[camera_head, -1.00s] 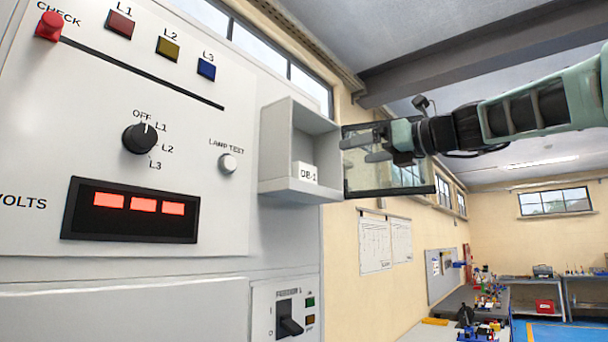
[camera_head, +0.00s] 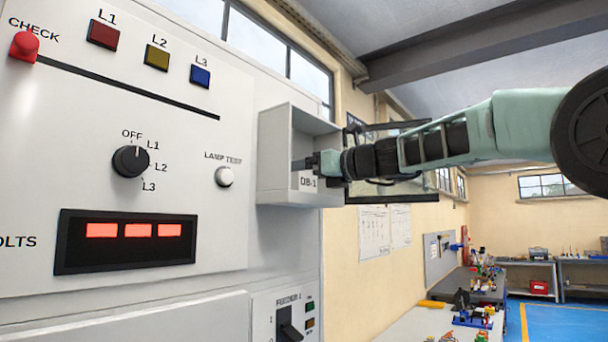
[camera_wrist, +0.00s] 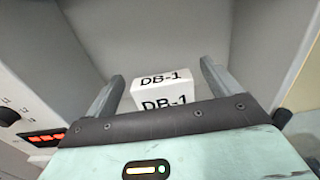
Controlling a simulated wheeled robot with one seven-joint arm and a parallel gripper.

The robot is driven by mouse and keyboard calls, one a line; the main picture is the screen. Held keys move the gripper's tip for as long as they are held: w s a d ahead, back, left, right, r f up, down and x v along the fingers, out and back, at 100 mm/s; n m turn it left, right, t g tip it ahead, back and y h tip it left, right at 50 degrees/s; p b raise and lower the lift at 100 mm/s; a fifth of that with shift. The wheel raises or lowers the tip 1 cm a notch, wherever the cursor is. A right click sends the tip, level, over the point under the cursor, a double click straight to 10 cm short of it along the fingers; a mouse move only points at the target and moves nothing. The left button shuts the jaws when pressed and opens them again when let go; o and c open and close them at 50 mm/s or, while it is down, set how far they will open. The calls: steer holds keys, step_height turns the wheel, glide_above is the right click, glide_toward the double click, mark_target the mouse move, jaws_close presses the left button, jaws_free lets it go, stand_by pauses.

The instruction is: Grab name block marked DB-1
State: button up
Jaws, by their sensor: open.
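The white name block marked DB-1 (camera_head: 309,182) sits on the floor of an open grey box (camera_head: 270,160) on the panel's side. In the wrist view the block (camera_wrist: 163,86) shows its lettering on two faces. My gripper (camera_head: 300,163) reaches into the box. In the wrist view my gripper (camera_wrist: 160,82) is open, with one finger on each side of the block. A gap shows between each finger and the block, and nothing is held. The lower part of the block is hidden behind my gripper's body.
Box walls stand close around my gripper. The white panel carries a selector knob (camera_head: 130,161), a lamp test button (camera_head: 224,177) and a red voltage display (camera_head: 128,241). A transparent door (camera_head: 395,216) stands behind my arm. Workbenches (camera_head: 470,285) lie far off to the right.

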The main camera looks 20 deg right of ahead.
steer(key=shift+w+a, duration=0.3)
steer(key=shift+w, duration=0.1)
steer(key=c, duration=1)
steer(key=shift+c, duration=0.4)
steer(key=shift+s+d, duration=0.1)
steer(key=shift+s, duration=0.05)
